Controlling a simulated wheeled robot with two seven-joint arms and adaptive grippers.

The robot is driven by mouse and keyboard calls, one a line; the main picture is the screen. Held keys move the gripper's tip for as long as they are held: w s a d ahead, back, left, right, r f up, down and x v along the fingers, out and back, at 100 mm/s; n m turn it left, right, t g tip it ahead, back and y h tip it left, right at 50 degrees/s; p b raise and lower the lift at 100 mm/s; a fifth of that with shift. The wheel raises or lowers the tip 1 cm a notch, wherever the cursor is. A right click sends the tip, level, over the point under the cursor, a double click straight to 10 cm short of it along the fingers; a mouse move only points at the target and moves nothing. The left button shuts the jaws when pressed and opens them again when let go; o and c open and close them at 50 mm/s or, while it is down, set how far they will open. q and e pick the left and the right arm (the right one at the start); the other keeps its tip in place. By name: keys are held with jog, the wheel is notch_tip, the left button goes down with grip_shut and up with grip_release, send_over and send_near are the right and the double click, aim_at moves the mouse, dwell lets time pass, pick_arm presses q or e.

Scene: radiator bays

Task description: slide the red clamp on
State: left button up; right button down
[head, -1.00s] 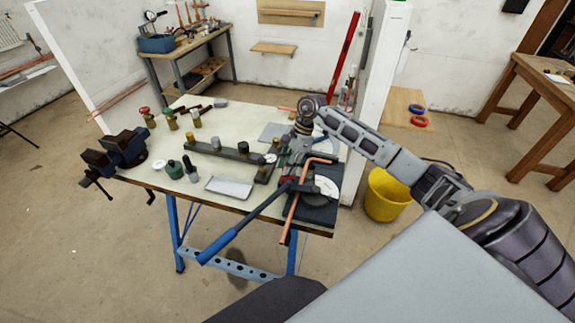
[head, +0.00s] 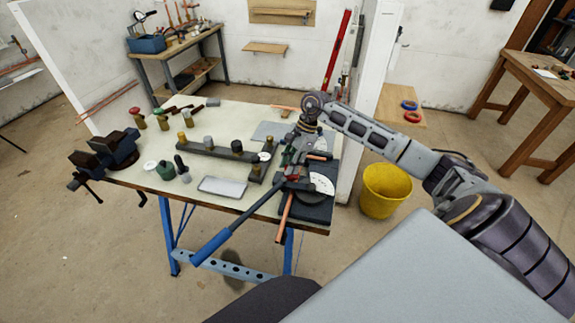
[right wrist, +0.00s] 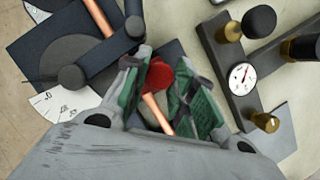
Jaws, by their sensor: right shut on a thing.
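My right gripper (head: 290,170) reaches down over the pipe bender (head: 320,207) at the table's front right. In the right wrist view its green-padded fingers (right wrist: 162,85) are closed around the red clamp (right wrist: 158,74), which fills the gap between the tips. A copper pipe (head: 284,218) lies in the bender, its lower end past the table's front edge. It also shows in the right wrist view, partly between the fingers (right wrist: 156,112). The gripper hides the pipe's middle, and I cannot tell whether the clamp is around the pipe or only beside it. My left gripper is not in view.
The bender's blue handle (head: 211,247) sticks out past the front edge. A dark manifold with a gauge (right wrist: 242,76) stands close beside the gripper. A grey tray (head: 222,187), a vise (head: 108,154) and several fittings are further left. A yellow bucket (head: 384,190) stands right on the floor.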

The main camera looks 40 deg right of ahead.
jog(key=c, duration=1.6)
grip_release()
jog(key=shift+d, duration=0.15)
jog(key=shift+c, duration=0.2)
jog(key=o, duration=0.5)
jog(key=shift+s+d, duration=0.1)
jog(key=shift+s, duration=0.15)
jog(key=shift+c, duration=0.2)
jog(key=shift+w+r, duration=0.1)
jog(key=v, duration=1.1)
jog(key=shift+r, duration=0.4)
jog(key=shift+d, duration=0.1)
